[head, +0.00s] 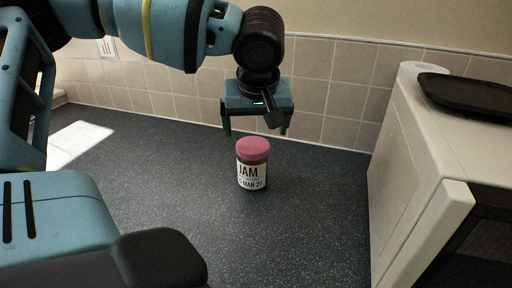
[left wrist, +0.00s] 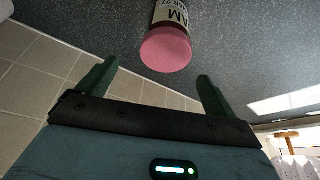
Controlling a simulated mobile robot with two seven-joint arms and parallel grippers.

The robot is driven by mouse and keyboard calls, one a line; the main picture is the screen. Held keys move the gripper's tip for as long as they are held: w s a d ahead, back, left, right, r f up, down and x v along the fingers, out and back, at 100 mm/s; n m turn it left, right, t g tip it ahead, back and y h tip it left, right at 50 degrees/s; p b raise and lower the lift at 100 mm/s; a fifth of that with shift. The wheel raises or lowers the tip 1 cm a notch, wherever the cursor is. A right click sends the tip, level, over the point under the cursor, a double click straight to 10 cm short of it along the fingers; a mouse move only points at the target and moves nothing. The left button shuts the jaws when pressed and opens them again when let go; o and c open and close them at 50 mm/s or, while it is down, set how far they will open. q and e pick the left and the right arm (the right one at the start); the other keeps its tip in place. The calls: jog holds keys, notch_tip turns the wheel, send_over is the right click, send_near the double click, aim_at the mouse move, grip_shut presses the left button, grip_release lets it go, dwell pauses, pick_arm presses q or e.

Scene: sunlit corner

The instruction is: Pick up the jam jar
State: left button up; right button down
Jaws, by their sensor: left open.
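The jam jar (head: 252,170) stands upright on the dark speckled counter, with a pink lid and a white label reading "JAM". My left gripper (head: 256,131) is open and empty, pointing down just above and behind the jar in the head view. In the left wrist view the jar's pink lid (left wrist: 167,49) lies ahead of the gap between the two green fingers (left wrist: 157,80), apart from both. My right gripper does not show.
A white microwave-like appliance (head: 408,165) stands to the right, with a black tray (head: 468,95) and a white roll-like object (head: 413,70) on top. A tiled wall (head: 345,95) runs behind. The counter (head: 310,215) around the jar is clear.

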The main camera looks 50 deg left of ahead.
aim_at(252, 144)
pick_arm(q)
jog(key=shift+w+a, duration=0.1)
jog(key=shift+f, duration=0.15)
jog(key=shift+x, duration=1.1)
jog(key=shift+s+x, duration=0.25)
jog(key=shift+x, duration=1)
jog(key=shift+s+x, duration=0.25)
jog(key=shift+x, duration=1)
jog(key=shift+f, duration=0.15)
jog(key=c, duration=1.6)
jog(key=shift+c, duration=0.2)
